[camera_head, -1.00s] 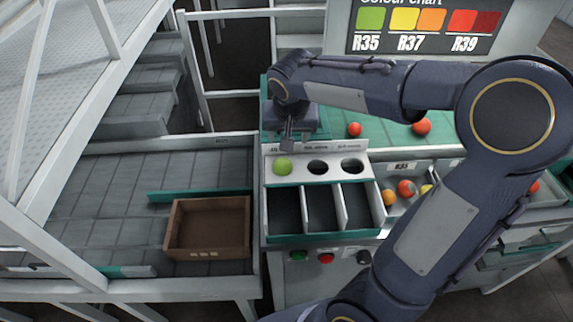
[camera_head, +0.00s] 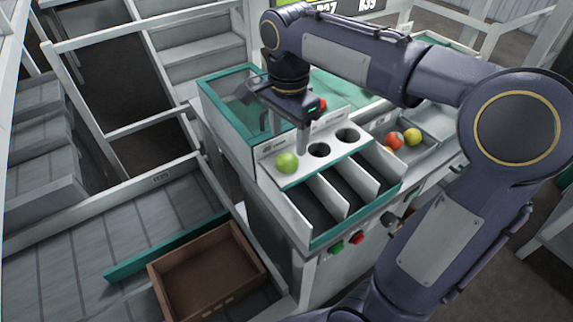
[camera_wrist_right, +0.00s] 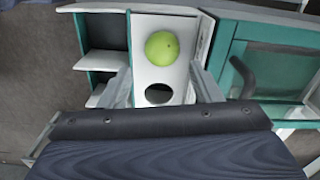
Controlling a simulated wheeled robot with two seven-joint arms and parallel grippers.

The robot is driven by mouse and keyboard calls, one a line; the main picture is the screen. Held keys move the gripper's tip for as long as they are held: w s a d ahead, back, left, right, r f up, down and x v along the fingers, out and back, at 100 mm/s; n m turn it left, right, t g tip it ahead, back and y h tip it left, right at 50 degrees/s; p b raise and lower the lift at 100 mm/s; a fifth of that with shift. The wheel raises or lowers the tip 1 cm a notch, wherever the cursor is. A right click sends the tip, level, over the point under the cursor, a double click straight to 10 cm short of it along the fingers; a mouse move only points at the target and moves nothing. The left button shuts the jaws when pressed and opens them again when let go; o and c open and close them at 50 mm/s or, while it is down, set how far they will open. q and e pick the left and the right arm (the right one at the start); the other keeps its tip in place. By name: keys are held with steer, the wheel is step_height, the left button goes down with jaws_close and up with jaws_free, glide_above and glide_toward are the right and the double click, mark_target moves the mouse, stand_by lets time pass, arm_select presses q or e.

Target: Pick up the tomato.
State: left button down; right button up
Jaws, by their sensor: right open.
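A green tomato (camera_head: 287,162) sits at the left hole of the white three-hole panel (camera_head: 265,153) on the sorting bench. It also shows in the right wrist view (camera_wrist_right: 162,46), beyond my fingertips, with an empty hole nearer to me. My right gripper (camera_head: 290,136) is above the panel, just behind the tomato. In the right wrist view my right gripper (camera_wrist_right: 165,80) has its fingers wide apart with nothing between them. A red tomato (camera_head: 320,105) lies behind the gripper on the green bench surface, partly hidden. My left gripper is not in view.
Three open compartments with white dividers (camera_head: 326,192) lie in front of the panel. A grey bin (camera_head: 433,146) with red, orange and yellow tomatoes stands at the right. An empty brown crate (camera_head: 212,307) is at lower left. A raised green-edged box (camera_head: 225,100) adjoins the gripper's left.

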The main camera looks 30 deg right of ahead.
mark_target(287, 156)
step_height(287, 156, down, 6)
steer(key=shift+w+a, duration=0.1)
steer(key=shift+w, duration=0.05)
steer(key=c, duration=0.5)
